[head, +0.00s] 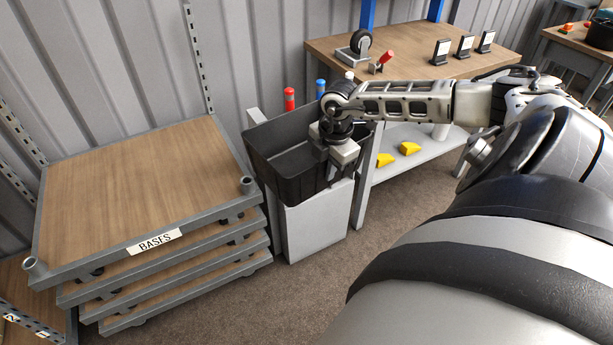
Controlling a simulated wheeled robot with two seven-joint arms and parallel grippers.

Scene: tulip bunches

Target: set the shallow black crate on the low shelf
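A black open-topped crate (280,172) is at the middle of the head view, over a pale grey box-shaped stand (318,222). It looks empty, and its walls look fairly deep. My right gripper (335,176) points down at the crate's right wall, with a dark finger at the rim. Whether the fingers are closed on the wall is hidden. A low pale shelf (428,146) is under the workbench at right, with two yellow wedges (409,148) on it. My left gripper is out of view.
A stack of wooden platforms labelled BASES (140,190) stands close left of the crate. The workbench (405,72) holds a caster wheel (361,41) and several small stands. Red and blue handles (289,98) rise behind the crate. The brown floor (300,285) in front is clear.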

